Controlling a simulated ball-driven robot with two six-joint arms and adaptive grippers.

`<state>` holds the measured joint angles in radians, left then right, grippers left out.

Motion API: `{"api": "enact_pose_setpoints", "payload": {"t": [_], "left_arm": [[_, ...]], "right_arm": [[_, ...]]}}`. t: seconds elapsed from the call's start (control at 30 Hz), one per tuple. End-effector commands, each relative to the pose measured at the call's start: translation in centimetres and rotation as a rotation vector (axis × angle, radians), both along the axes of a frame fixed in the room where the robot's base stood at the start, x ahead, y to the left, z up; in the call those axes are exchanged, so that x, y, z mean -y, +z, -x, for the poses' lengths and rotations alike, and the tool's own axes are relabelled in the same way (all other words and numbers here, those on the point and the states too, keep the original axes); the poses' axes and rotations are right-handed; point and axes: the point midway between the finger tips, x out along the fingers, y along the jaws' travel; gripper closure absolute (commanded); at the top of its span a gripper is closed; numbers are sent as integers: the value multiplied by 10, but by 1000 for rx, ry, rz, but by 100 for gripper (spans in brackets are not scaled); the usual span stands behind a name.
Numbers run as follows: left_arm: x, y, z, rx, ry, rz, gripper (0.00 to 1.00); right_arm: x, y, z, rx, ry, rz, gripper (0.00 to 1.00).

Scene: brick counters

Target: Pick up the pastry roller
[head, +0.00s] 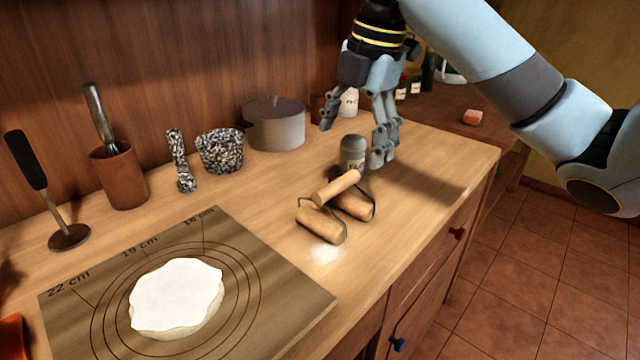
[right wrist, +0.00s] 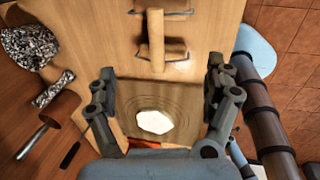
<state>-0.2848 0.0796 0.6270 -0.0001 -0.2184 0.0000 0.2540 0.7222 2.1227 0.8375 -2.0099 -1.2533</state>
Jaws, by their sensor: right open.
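The pastry roller (head: 321,225) is a wooden double roller with a short wooden handle and dark wire frame. It lies on the wooden counter near the front edge, right of the pastry board. In the right wrist view the roller (right wrist: 156,40) shows at the top, beyond the fingertips. My right gripper (head: 353,143) is open and empty, above the counter behind the roller and apart from it. Its two spread fingers (right wrist: 161,85) frame the lower middle of the wrist view. My left gripper is not in view.
A grey-capped shaker (head: 352,153) stands just behind the roller, close to my right gripper. A grey pot (head: 274,124), speckled mortar (head: 220,152) and utensil cup (head: 119,177) line the back. Flattened dough (head: 176,296) lies on the marked board (head: 282,300). Flour dusts the counter before the roller.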

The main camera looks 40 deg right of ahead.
Motion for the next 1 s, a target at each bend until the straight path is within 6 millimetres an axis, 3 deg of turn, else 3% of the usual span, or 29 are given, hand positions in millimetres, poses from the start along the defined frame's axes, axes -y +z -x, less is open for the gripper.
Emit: {"api": "enact_pose_setpoints", "payload": {"t": [0.2,0.37,0.73,1.0], "left_arm": [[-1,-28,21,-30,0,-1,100],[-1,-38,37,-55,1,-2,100],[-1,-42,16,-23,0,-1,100],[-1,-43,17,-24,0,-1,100]], "right_arm": [[-1,-33,-5,-3,-1,-2,14],[-1,-54,-9,-2,0,-3,14],[2,-101,-17,-2,-2,-2,14],[2,-105,-18,-1,1,1,14]]}}
